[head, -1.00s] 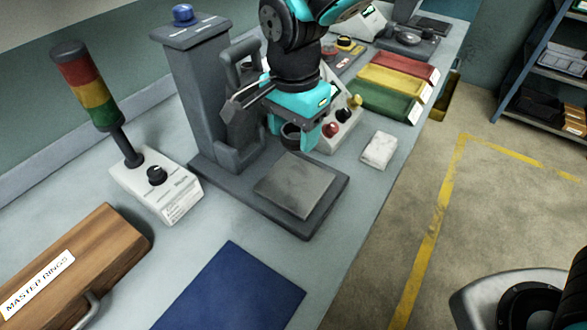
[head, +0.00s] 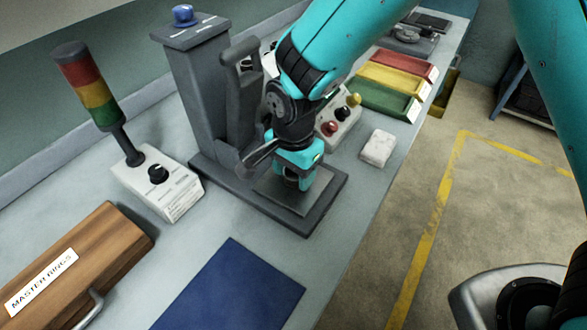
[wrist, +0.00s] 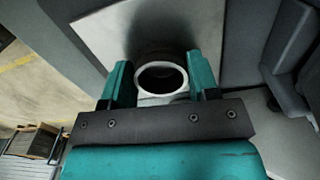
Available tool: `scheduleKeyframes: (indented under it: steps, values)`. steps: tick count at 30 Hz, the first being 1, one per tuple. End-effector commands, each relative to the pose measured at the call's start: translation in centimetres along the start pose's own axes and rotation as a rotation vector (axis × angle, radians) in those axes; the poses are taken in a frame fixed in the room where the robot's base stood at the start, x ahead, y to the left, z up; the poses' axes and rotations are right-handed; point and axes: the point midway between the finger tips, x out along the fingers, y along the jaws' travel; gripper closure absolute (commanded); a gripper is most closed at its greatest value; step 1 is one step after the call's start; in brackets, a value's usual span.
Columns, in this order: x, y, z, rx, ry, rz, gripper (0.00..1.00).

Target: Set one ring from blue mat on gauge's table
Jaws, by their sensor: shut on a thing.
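The gauge (head: 198,100) is a dark grey stand with a lighter square metal table (head: 322,180) on its base. My gripper (head: 296,180) points down over this table and is shut on a dark ring, seen end-on with a bright rim in the wrist view (wrist: 161,93), between the two teal fingers. The metal table (wrist: 205,25) lies behind the ring there. I cannot tell whether the ring touches it. The blue mat (head: 235,290) lies at the front, and its visible part is bare. My gripper hides part of the gauge's table.
A signal tower on a white control box (head: 160,185) and a wooden master-rings case (head: 75,265) stand to the left. A control box with knobs (head: 338,118), a pale block (head: 377,148) and green, yellow and red trays (head: 390,97) lie beyond the gauge. The bench's right edge is close.

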Motion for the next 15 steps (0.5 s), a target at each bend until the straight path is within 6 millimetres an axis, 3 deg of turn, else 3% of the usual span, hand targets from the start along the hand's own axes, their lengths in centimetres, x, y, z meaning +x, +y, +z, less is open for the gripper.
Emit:
scheduleKeyframes:
  steps: [2,3,5,15]
  values:
    - [0.36,0.0,0.0,0.0,0.0,0.0,0.72]
    - [0.24,-0.01,0.0,0.0,0.0,0.0,0.36]
    - [0.22,0.0,0.0,0.0,0.0,0.0,0.22]
    - [-0.25,-0.01,-0.01,0.0,0.0,0.0,0.2]
